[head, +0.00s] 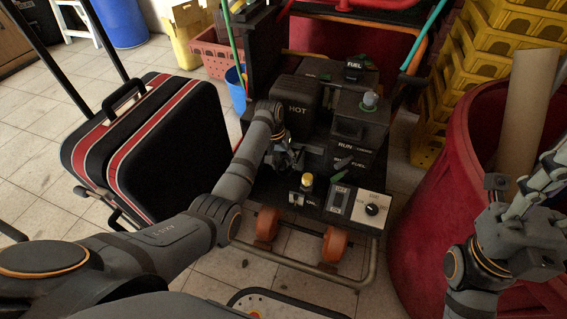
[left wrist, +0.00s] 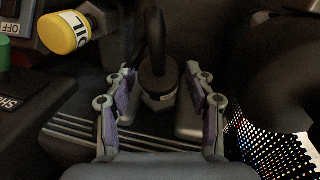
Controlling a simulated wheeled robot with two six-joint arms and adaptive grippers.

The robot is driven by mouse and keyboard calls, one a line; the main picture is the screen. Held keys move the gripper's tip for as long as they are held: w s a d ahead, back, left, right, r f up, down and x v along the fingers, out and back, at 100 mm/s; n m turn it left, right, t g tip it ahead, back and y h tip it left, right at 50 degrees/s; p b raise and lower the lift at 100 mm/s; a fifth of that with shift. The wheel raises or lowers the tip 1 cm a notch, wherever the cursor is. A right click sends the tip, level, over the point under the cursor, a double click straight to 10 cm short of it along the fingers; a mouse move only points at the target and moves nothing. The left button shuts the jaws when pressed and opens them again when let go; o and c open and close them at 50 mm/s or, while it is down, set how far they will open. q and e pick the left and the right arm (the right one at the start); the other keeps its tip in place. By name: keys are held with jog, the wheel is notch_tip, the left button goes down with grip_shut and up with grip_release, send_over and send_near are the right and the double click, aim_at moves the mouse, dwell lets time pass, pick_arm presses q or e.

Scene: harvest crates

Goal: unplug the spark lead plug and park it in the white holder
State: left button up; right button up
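The spark lead plug (left wrist: 158,75) is a dark boot with a thick black cable looping up from it. It sits over a grey hex-shaped base in the left wrist view. My left gripper (left wrist: 160,88) is open, with one finger on each side of the plug and a visible gap on both sides. In the head view my left gripper (head: 290,158) is at the engine's front left, below the HOT cover, and hides the plug. I cannot make out the white holder in either view. My right gripper (head: 530,190) is at the right edge; its finger opening is unclear.
The generator (head: 355,115) carries a yellow-capped OIL filler (head: 307,182) and a white switch panel (head: 371,208) close to my left gripper. A black suitcase (head: 170,140) stands at left. A red barrel (head: 420,230) and yellow crates (head: 490,60) are at right.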

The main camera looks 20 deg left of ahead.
pick_arm(q)
grip_shut()
